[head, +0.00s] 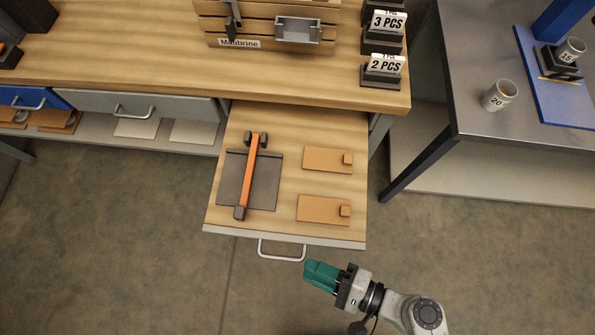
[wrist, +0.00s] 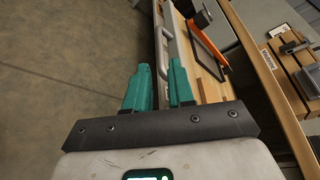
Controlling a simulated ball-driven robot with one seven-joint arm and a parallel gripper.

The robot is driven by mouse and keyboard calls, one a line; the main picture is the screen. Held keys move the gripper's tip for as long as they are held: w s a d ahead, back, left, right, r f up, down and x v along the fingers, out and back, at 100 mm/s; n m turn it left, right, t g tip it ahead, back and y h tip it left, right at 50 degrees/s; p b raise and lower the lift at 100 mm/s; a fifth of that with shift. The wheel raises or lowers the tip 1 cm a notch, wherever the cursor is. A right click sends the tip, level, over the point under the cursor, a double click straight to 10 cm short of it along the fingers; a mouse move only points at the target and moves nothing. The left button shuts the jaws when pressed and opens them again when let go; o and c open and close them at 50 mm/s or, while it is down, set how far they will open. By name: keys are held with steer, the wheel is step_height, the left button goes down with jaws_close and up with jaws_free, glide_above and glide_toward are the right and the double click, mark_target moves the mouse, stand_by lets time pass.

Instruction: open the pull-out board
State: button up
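The pull-out board (head: 285,125) stands well out from under the workbench top in the head view. Its grey front edge carries a silver bar handle (head: 281,256). My gripper (head: 308,272), with teal fingers, is just right of the handle and appears apart from it. In the wrist view, my gripper (wrist: 160,66) has its two fingers apart with nothing held between them. The handle (wrist: 159,38) shows beyond the fingertips there, beside the wooden board (wrist: 207,84). Whether a fingertip touches the handle cannot be told from the wrist view.
A dark plate with an orange bar (head: 253,175) and two cork-coloured pieces (head: 322,159) (head: 318,208) lie on the board. The workbench (head: 150,55) is behind, with a grey drawer (head: 160,104) at left. A metal table (head: 460,75) stands right. Floor before the board is clear.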

steer(key=shift+v, duration=1.3)
